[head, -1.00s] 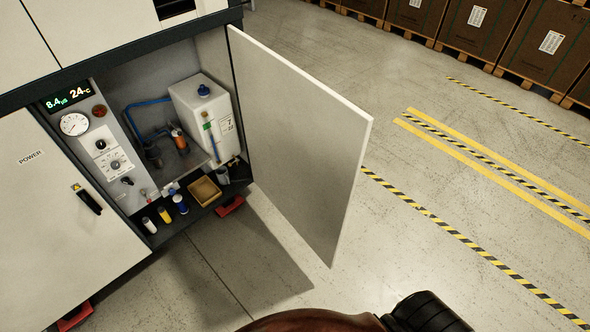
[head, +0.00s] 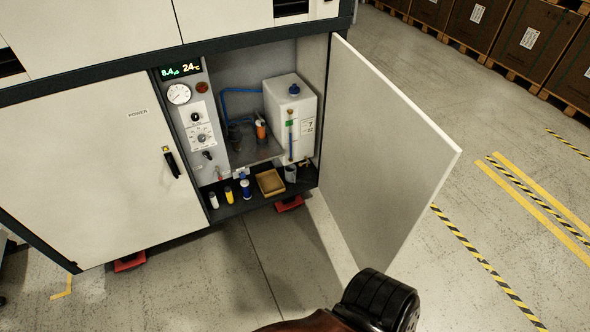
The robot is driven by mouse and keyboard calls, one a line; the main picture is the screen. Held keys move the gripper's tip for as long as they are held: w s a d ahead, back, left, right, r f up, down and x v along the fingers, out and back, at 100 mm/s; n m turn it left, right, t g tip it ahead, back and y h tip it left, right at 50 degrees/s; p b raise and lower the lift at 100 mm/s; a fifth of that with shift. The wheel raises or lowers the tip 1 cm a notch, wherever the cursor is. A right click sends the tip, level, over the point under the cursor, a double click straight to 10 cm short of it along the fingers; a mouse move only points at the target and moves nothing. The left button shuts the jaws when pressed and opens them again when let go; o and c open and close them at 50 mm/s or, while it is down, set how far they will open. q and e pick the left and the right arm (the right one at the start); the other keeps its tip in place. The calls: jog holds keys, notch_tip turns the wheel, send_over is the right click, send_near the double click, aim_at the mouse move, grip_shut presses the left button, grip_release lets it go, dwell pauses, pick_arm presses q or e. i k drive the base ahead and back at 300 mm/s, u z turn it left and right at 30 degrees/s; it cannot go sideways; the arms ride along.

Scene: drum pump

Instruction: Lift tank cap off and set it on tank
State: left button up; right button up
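The white tank (head: 291,122) stands upright inside the open cabinet, toward its right side. The blue tank cap (head: 294,89) sits on top of the tank. A dark rounded part of my own body shows at the bottom edge, well away from the tank. No gripper fingers show in the head view, so neither gripper can be seen at the tank or the cap.
The cabinet door (head: 385,150) stands open to the right of the tank. A gauge panel (head: 196,125) is to the left. Several small bottles and a tan tray (head: 270,183) stand on the cabinet floor. The concrete floor (head: 250,270) in front is clear.

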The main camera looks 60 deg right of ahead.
aim_at(294, 90)
jog(key=u, duration=1.65)
jog(key=k, duration=2.9)
jog(key=z, duration=2.15)
jog(key=i, duration=1)
jog(key=z, duration=0.05)
jog(key=k, duration=1)
jog(key=u, duration=0.9)
